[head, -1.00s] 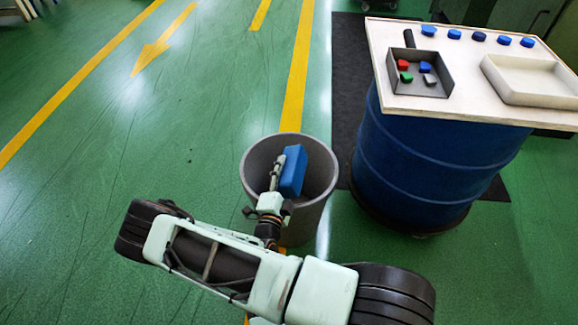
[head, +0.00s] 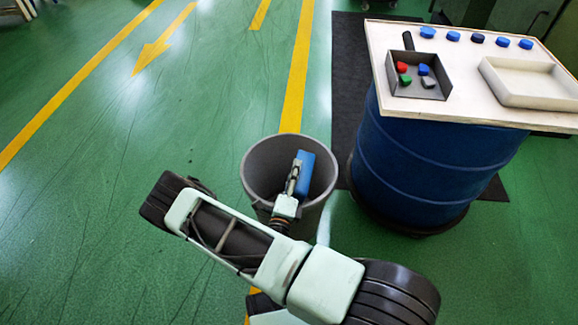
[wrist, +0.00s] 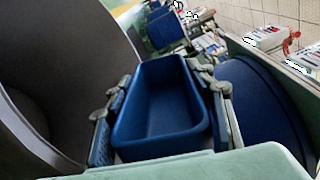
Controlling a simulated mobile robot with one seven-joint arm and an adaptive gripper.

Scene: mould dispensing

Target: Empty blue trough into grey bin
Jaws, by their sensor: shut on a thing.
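The blue trough (head: 306,172) is in my gripper (head: 292,182), over the mouth of the grey bin (head: 252,180) and towards its right side in the head view. It looks tilted there. In the wrist view the trough (wrist: 160,105) lies between the two fingers of my gripper (wrist: 160,110), with its open side towards the camera. Its inside looks plain blue, with no contents that I can make out. The grey bin (wrist: 60,70) fills the left of the wrist view. The floor of the bin is mostly hidden in the head view.
A blue drum (head: 430,165) stands right of the bin under a pale board (head: 460,108). The board bears a grey scoop-like box (head: 418,90) with small coloured pieces, a cream tray (head: 535,100) and several blue pieces along the back. Green floor left is clear.

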